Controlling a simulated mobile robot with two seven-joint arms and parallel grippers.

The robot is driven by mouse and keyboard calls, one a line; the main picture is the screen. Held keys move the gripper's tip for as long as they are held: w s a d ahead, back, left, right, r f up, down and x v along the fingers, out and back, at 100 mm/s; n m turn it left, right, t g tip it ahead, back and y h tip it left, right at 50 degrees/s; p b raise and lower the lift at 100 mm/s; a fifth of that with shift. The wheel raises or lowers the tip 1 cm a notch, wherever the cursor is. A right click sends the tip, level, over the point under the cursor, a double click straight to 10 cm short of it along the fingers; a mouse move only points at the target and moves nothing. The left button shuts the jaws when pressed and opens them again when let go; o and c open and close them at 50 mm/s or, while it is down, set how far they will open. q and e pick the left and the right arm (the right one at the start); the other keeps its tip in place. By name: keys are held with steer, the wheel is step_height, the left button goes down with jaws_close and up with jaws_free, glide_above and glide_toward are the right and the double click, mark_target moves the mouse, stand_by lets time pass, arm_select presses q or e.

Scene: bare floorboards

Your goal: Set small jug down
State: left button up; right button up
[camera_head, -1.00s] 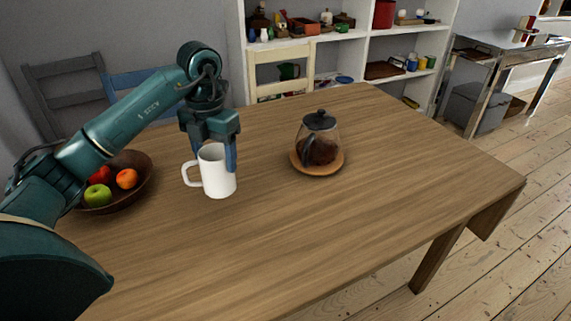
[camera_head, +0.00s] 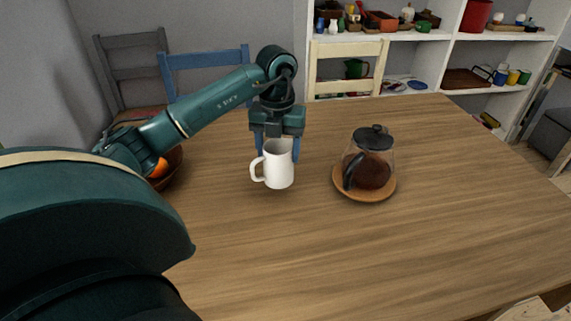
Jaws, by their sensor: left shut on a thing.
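The small jug (camera_head: 279,170) is white, with a handle on its left side, and stands upright. My left gripper (camera_head: 279,146) reaches down from above and is shut on the jug's upper part, one finger showing at each side of it. I cannot tell whether the jug's base touches the wooden table (camera_head: 330,250) or hangs just above it. My right gripper is out of view.
A glass coffee pot (camera_head: 370,165) with a black lid stands on a round wooden coaster (camera_head: 365,196) to the right of the jug. A fruit bowl (camera_head: 172,172) is partly hidden behind my left arm. Chairs (camera_head: 205,72) and shelves (camera_head: 430,75) stand beyond. The front tabletop is clear.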

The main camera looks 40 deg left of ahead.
arm_select(q)
steer(key=shift+f, duration=2)
steer(key=shift+f, duration=0.1)
steer(key=o, duration=1.1)
step_height(320, 180, up, 12)
steer(key=shift+r+p, duration=0.1)
steer(key=shift+p, duration=0.6)
